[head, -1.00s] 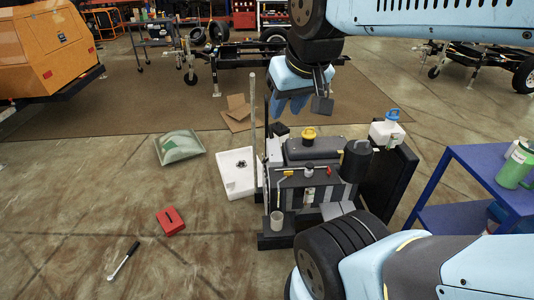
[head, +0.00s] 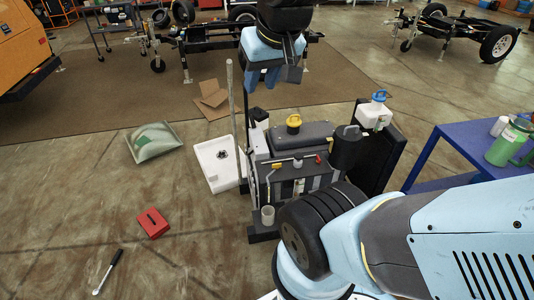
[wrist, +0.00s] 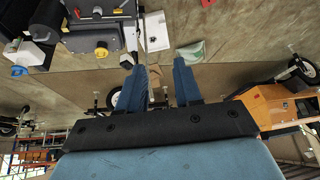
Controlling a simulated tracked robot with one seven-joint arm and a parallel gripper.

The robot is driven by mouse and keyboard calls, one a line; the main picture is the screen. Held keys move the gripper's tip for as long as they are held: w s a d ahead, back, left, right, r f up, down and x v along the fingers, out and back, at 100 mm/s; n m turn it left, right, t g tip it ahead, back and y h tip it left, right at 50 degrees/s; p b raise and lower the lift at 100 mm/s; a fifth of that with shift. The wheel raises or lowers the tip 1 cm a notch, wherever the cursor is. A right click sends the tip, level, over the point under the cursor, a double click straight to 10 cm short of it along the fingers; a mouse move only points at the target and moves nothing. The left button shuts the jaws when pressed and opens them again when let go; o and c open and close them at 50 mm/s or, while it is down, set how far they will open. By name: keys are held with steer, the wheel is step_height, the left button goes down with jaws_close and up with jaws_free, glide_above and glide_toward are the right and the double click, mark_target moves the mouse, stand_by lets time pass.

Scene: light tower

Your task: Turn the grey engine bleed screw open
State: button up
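The dark grey engine (head: 312,135) stands on the floor at the centre of the head view, with a yellow cap (head: 293,121) on top. A small pale fitting (head: 298,162) sits on its front between an orange-brown handle (head: 276,166) and a red knob (head: 317,158). I cannot tell for certain which small part is the grey bleed screw. My gripper (head: 262,78) hangs above and behind the engine's left side, clear of it. In the wrist view its two blue fingers (wrist: 158,66) are apart with nothing between them. The engine's top (wrist: 95,38) shows at upper left there.
A thin upright pole (head: 232,110) stands left of the engine, beside a white tray (head: 212,165). A white bottle with a blue cap (head: 374,114) is behind right. A blue table (head: 455,150) is at right. A red box (head: 152,222) and a tool (head: 108,271) lie on the floor.

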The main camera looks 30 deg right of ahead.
steer(key=w+d+f+m+g+y, duration=0.1)
steer(key=w+f+m, duration=0.2)
steer(key=w, duration=0.3)
steer(key=w+d+f+m+g, duration=0.1)
steer(key=w+d+f+m, duration=0.15)
steer(key=w, duration=0.25)
steer(key=m+g+h, duration=0.1)
steer(key=m+g, duration=0.2)
steer(key=m, duration=1.2)
glide_above(277, 166)
step_height(277, 166, down, 34)
steer(key=f, duration=1.2)
steer(key=shift+w+f, duration=0.2)
steer(key=shift+f, duration=0.1)
jaws_close()
